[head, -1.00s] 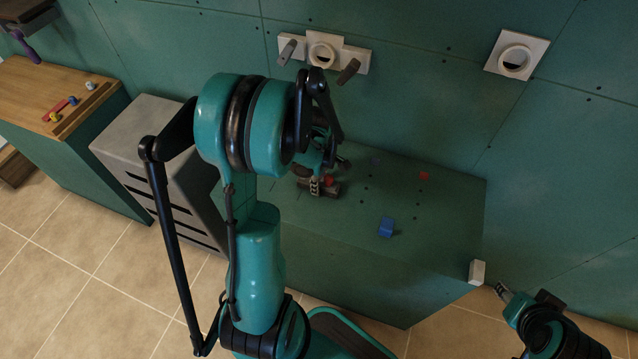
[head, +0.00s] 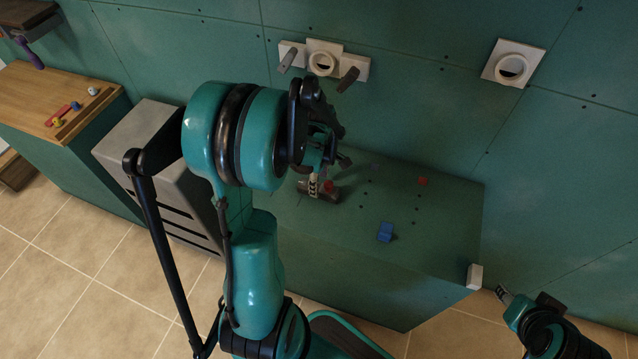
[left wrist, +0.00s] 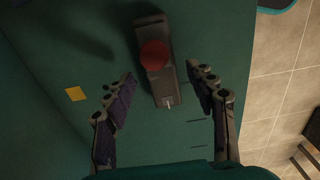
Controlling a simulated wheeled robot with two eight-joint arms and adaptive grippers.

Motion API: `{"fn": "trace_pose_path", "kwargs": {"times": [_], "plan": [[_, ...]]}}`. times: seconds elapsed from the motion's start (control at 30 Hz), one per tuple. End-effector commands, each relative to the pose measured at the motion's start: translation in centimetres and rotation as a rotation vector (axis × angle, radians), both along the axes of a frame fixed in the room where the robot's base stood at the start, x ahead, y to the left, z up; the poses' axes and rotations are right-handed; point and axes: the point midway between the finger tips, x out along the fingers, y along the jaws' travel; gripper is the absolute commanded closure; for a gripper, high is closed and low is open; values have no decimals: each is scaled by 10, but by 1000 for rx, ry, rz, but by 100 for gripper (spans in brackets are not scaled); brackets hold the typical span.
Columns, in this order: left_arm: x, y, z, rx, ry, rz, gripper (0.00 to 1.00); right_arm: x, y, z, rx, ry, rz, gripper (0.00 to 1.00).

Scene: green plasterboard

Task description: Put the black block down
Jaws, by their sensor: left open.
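A dark, nearly black block (left wrist: 160,85) with a red round knob (left wrist: 153,55) on top lies on the green bench top (left wrist: 110,25) in the left wrist view. In the head view the dark block (head: 322,194) is at the left part of the bench, partly hidden by my left gripper (head: 314,186). My left gripper (left wrist: 165,92) is open, with one finger on each side of the block's near end and a visible gap on both sides. My right gripper (head: 503,294) is low at the right, away from the block; its jaw opening is too small to judge.
A blue block (head: 385,232) and a small red piece (head: 423,181) lie on the bench to the right. A yellow square (left wrist: 75,94) is left of the fingers. A grey drawer cabinet (head: 150,135) stands left of the bench. A green wall with white fittings (head: 322,62) rises behind.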

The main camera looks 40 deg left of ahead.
Motion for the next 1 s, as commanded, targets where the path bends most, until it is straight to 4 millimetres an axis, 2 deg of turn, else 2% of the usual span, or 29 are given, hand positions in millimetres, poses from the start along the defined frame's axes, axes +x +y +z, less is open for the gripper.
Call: {"fn": "trace_pose_path", "kwargs": {"times": [0.03, 0.2, 0.3, 0.47, 0.57, 0.67, 0.8, 1.0], "plan": [[0, 0, 17, 0, 0, 0, 44, 0, 0, 9, 0, 0, 0, 60], [0, 0, 54, 0, 0, 0, 44, 0, 0, 23, 0, 0, 0, 60], [0, 0, 70, 0, 0, 0, 44, 0, 0, 28, 0, 0, 0, 60], [0, -1, 85, 0, -1, -4, 44, 0, 0, 32, 0, 0, 0, 60], [-1, -8, 94, 9, -19, -67, 44, 0, 0, 32, 0, 0, 0, 60], [-4, -29, 111, 37, -71, -243, 44, 0, 0, 32, 0, 0, 0, 60], [-15, -72, 140, 123, -181, -646, 44, 0, 0, 32, 0, 0, 0, 60], [-41, -131, 168, 311, -326, -1250, 44, 0, 0, 32, 0, 0, 0, 60]]}}
